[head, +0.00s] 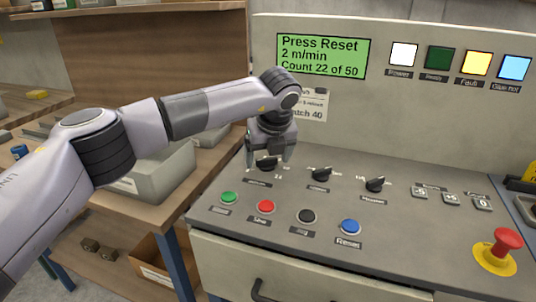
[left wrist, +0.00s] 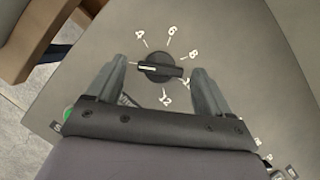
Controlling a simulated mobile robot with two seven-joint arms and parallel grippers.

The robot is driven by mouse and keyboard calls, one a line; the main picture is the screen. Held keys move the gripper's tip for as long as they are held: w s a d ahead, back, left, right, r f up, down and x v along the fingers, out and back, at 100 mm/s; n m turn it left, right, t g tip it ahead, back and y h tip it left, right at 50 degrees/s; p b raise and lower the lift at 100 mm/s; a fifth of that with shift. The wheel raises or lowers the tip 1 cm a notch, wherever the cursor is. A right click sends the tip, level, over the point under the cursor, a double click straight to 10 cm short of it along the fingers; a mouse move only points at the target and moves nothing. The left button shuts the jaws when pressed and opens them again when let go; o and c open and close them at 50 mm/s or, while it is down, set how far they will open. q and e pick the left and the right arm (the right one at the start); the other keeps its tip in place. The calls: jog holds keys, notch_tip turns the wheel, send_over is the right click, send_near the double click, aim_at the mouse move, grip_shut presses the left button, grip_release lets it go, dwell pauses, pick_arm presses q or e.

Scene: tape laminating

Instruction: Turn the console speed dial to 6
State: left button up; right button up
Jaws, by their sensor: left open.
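The speed dial (left wrist: 160,67) is a black knob on the sloped console. Its white mark points left, below the 4 and away from the 6 (left wrist: 172,29); any number there is hidden by a finger. In the head view the dial (head: 266,164) is the leftmost of three black knobs. My left gripper (head: 268,152) points down over it, its fingers open on either side of the dial in the left wrist view (left wrist: 162,75); I cannot tell whether they touch it. The green display (head: 322,56) reads "Press Reset", "2 m/min", "Count 22 of 50". My right gripper is not in view.
Two other knobs (head: 320,173) sit to the right. A row of green, red, black and blue buttons (head: 348,227) lies in front. A red emergency stop (head: 508,240) is at the right. A grey box (head: 150,175) stands on the shelf at the left.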

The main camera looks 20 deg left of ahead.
pick_arm(q)
jog(key=c, duration=1)
jog(key=shift+c, duration=0.2)
